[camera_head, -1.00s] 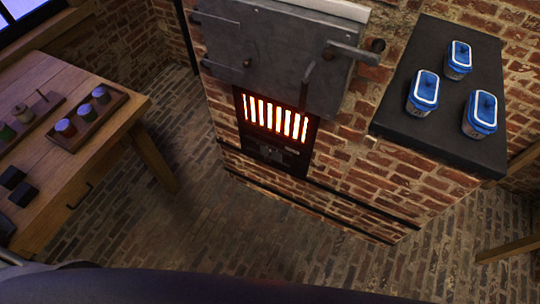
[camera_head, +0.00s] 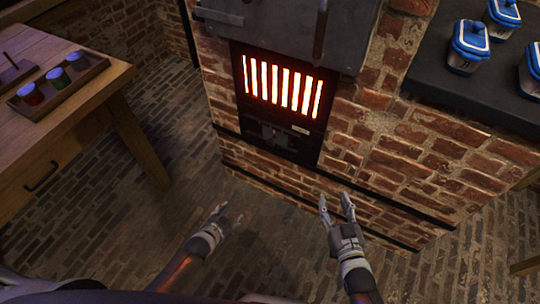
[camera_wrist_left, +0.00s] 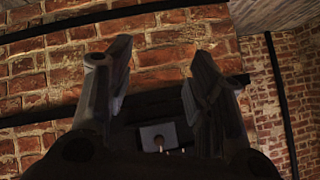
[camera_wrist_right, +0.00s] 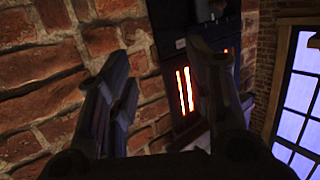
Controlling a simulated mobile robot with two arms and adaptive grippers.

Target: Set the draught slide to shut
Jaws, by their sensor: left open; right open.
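The draught slide (camera_head: 276,134) is a small grey plate in the dark iron panel below the glowing grate (camera_head: 282,86) of the brick furnace. A small pale label (camera_head: 300,130) sits at its right, too small to read. In the left wrist view, a grey plate with a round knob (camera_wrist_left: 158,137) shows between the fingers. My left gripper (camera_head: 231,212) is open and empty, in front of and below the panel, apart from it. My right gripper (camera_head: 335,198) is open and empty, lower right of the panel, in front of the brick. The slide's setting is unclear.
A wooden table (camera_head: 50,150) with a tray of coloured jars (camera_head: 57,78) stands at the left. Several blue-lidded white jars (camera_head: 470,47) stand on a dark slab (camera_head: 440,85) at the right. The brick floor (camera_head: 150,225) before the furnace is clear.

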